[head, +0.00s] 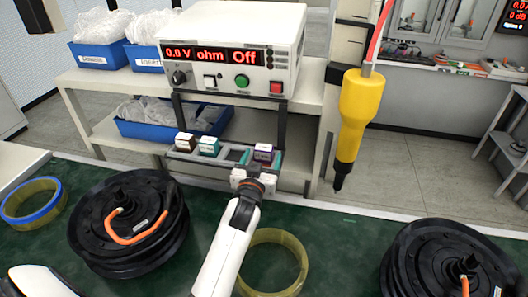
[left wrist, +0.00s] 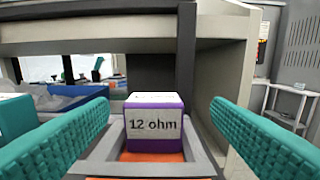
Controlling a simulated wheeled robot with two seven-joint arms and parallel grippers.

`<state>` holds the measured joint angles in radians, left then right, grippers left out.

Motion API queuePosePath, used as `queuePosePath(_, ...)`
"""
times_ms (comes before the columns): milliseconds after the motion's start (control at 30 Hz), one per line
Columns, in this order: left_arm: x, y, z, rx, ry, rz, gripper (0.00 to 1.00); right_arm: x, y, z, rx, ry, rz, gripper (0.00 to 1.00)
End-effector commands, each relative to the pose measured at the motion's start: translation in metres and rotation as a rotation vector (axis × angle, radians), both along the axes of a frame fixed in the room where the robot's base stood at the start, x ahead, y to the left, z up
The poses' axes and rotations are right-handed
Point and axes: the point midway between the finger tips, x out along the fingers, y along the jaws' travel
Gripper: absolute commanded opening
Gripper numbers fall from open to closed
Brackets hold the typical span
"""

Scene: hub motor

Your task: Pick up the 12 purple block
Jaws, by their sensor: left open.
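The purple block (head: 263,152) has a white label and sits in the right slot of a small grey holder (head: 186,157) below the meter. In the left wrist view the purple block (left wrist: 154,122) reads "12 ohm" and stands upright in its slot. My left gripper (head: 253,175) is at the holder, in front of the purple block. Its two teal fingers (left wrist: 157,130) are open, one on each side of the block and apart from it. My right gripper is not in view.
A brown block (head: 185,142) and a teal block (head: 209,145) sit in the holder's left slots. The white meter (head: 232,50) stands above. A yellow tool (head: 358,110) hangs at right. Black hub motors (head: 128,220) and tape rolls (head: 272,262) lie on the green table.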

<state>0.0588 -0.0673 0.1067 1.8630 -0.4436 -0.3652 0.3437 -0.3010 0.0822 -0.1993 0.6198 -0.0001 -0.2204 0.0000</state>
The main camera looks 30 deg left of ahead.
Motion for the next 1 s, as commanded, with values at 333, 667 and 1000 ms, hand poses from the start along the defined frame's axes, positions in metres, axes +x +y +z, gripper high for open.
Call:
queuePosePath(333,0.039,0.016,0.000,0.001,-0.001,0.001,0.73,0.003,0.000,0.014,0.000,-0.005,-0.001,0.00)
queuePosePath(667,0.040,0.016,-0.001,0.000,-0.001,0.001,0.58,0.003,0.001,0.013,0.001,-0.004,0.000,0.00)
queuePosePath(1000,0.040,0.016,-0.001,0.000,-0.001,0.001,0.22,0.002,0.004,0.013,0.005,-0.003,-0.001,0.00)
